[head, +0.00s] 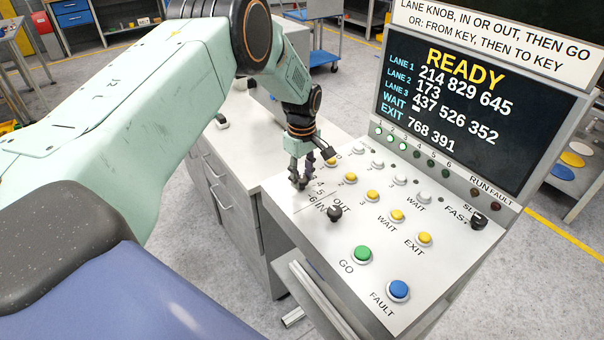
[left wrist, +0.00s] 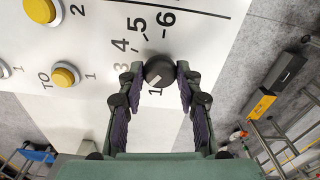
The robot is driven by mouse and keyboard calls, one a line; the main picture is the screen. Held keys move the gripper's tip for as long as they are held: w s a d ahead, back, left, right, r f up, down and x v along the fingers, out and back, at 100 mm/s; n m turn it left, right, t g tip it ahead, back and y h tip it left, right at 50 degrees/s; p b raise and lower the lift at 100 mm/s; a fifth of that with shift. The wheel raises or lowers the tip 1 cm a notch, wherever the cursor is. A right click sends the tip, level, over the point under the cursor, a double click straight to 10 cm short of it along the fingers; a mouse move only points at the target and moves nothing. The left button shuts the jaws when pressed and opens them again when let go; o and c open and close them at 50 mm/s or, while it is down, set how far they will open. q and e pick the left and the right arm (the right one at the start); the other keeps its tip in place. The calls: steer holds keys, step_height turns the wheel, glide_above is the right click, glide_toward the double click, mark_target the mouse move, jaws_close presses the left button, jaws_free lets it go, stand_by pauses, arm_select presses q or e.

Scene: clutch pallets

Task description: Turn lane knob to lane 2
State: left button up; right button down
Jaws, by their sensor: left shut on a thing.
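The lane knob (left wrist: 158,70) is a round black knob on the white console panel (left wrist: 75,105). In the head view my left gripper (head: 303,172) comes down at the panel's left edge and hides most of the knob. My right gripper is not in view.
The IN/OUT knob (head: 334,213) stands close in front of the gripper. Yellow and white buttons, a green GO button (head: 362,255) and a blue FAULT button (head: 398,290) sit to the right. The screen (head: 450,110) reads READY. A grey cabinet (head: 235,180) adjoins the console.

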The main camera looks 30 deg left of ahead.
mark_target(302, 179)
arm_select(q)
steer(key=shift+s+f, duration=0.2)
steer(key=o, duration=1.2)
steer(key=shift+w, duration=0.15)
steer(key=shift+c, duration=0.2)
steer(key=shift+r, duration=0.15)
step_height(302, 179, up, 12)
